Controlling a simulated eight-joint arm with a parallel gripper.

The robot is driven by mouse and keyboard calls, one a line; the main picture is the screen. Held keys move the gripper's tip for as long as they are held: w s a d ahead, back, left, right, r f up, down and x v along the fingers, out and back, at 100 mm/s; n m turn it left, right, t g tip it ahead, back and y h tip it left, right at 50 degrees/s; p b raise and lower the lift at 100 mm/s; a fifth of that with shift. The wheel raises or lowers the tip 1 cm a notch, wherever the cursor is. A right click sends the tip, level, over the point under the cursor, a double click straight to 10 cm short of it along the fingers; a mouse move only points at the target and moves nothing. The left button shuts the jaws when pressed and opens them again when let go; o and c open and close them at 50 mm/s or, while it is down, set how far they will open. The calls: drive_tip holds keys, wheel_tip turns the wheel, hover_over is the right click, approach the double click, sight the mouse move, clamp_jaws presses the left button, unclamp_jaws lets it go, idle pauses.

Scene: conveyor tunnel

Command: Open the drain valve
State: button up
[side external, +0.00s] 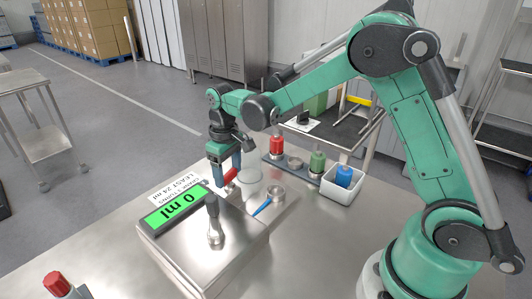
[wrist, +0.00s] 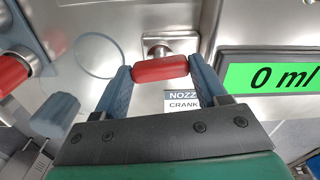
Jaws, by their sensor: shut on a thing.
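My gripper (side external: 228,176) is at the far side of the metal box (side external: 225,248). It is shut on a red handle (wrist: 160,69), with one finger at each end of it. The handle sits in front of a square metal plate (wrist: 166,42) on the box. It also shows at the fingers in the side view (side external: 231,177). A label below it reads "NOZZ" and "CRANK", partly covered by a finger. A blue lever (side external: 263,206) sticks out near the box's right side. I cannot tell from the wording which part is the drain valve.
A green display (side external: 175,213) on the box reads 0 ml, beside a printed card (side external: 178,188). Red (side external: 277,145) and green (side external: 317,161) bottles and a white bin (side external: 343,184) stand to the right.

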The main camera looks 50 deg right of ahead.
sight(229, 173)
drive_tip(key=shift+m, duration=0.8)
drive_tip(key=o, duration=1.3)
drive_tip(key=shift+r, duration=0.1)
drive_tip(key=shift+r, duration=2.75)
